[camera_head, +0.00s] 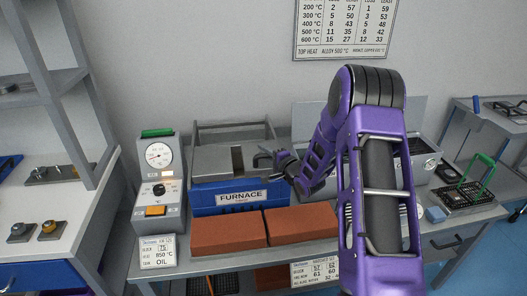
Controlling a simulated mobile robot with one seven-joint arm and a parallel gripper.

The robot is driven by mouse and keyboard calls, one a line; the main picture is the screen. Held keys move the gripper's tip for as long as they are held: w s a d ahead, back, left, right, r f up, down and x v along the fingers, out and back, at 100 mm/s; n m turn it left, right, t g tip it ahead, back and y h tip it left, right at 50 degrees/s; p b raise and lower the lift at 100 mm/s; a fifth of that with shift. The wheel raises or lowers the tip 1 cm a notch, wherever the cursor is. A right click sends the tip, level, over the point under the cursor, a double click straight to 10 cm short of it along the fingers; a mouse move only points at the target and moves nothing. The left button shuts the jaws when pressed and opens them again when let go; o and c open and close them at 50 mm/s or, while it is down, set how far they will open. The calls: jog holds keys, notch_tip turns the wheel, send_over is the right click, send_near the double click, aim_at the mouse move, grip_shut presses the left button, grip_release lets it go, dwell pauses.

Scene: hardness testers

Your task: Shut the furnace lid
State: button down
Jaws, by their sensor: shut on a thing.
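The furnace (206,201) is a blue box with a white FURNACE label, standing on the bench behind red bricks.
Two red bricks (228,233) lie along the bench front. A grey control box with a dial (159,158) stands left of the furnace. A grey open container (424,158) is behind my arm. A black rack with a green handle (468,195) stands at the right.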

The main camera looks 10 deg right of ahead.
jog(key=shift+s+f, duration=0.1)
jog(key=shift+s, duration=0.05)
jog(key=c, duration=1)
grip_release()
jog(key=shift+c, duration=0.2)
jog(key=shift+s, duration=0.1)
jog(key=p+v, duration=0.1)
jog(key=v, duration=1.6)
jog(key=shift+r, duration=0.2)
jog(key=shift+d, duration=0.1)
